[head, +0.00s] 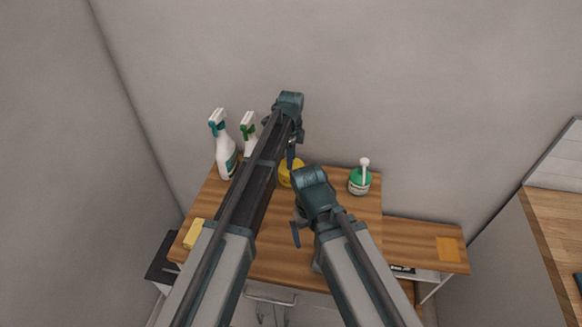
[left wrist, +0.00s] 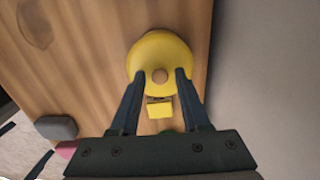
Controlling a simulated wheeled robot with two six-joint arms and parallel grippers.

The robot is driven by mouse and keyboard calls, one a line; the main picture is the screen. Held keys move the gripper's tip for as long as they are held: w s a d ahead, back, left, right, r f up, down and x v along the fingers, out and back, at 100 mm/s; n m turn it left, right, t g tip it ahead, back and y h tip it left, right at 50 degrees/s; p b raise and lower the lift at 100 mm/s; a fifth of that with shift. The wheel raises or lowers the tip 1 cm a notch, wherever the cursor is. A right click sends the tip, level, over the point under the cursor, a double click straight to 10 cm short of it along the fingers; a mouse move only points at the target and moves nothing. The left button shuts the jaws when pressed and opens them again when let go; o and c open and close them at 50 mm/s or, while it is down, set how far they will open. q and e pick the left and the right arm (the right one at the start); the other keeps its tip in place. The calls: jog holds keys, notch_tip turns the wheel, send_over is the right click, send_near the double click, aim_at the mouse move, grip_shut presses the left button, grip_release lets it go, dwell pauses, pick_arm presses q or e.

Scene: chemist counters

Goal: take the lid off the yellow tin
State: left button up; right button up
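The yellow tin (head: 286,178) stands on the wooden counter, mostly hidden behind my arms in the head view. My left gripper (left wrist: 161,73) is open over the lid, with one finger on each side of the knob and gaps between. In the head view the left gripper (head: 291,158) points down at the tin. My right gripper (head: 296,232) hangs over the counter in front of the tin; its finger opening is not clear.
Two spray bottles (head: 224,150) stand at the back left. A yellow block (head: 194,234) lies at the front left. A small yellow piece (left wrist: 160,110) shows between my left fingers. A wall rises close behind the counter.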

pick_arm(q)
grip_shut()
